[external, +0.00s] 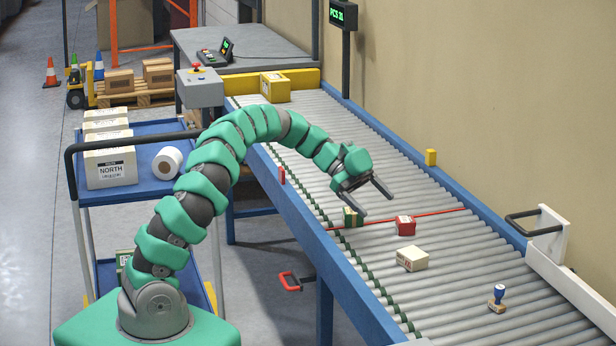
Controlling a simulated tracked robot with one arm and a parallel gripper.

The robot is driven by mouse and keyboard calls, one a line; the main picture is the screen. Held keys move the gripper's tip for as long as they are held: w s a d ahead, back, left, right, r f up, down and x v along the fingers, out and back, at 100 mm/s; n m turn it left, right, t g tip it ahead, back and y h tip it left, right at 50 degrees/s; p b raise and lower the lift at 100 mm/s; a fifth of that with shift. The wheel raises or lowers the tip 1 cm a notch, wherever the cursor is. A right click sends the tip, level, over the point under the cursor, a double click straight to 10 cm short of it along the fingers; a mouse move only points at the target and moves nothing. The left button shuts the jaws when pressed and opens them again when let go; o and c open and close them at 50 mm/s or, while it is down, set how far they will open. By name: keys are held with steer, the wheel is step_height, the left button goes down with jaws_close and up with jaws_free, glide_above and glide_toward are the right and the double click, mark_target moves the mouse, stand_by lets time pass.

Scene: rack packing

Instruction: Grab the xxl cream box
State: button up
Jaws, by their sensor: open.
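A small cream box (412,258) with red and green marks lies on the roller conveyor (465,270); its print is too small to read. My gripper (374,202) is open and empty, above the rollers and behind and to the left of this box, apart from it. A green and tan box (352,217) stands just below my left fingertip; I cannot tell whether they touch. No XXL mark is readable on any box.
A blue stamp (498,298) stands at the front right of the rollers. A yellow box (275,87) sits at the far end. White boxes marked NORTH (110,167) and a paper roll (167,163) are on the blue cart. A red line crosses the rollers.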

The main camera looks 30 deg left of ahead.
steer(key=m, duration=0.2)
glide_toward(406, 250)
steer(key=shift+g, duration=0.4)
steer(key=x, duration=0.2)
steer(key=b+x, duration=0.1)
steer(key=x, duration=0.1)
steer(key=shift+s+d+f+b, duration=0.1)
steer(key=shift+f+b, duration=0.2)
steer(key=shift+f, duration=0.25)
steer(key=shift+w+d+r+b+x, duration=0.15)
steer(key=shift+b+x, duration=0.15)
steer(key=shift+x, duration=1.25)
steer(key=shift+w+d+r+b+x, duration=0.1)
steer(key=shift+b+x, duration=0.2)
steer(key=shift+x, duration=1.25)
steer(key=c, duration=1.1)
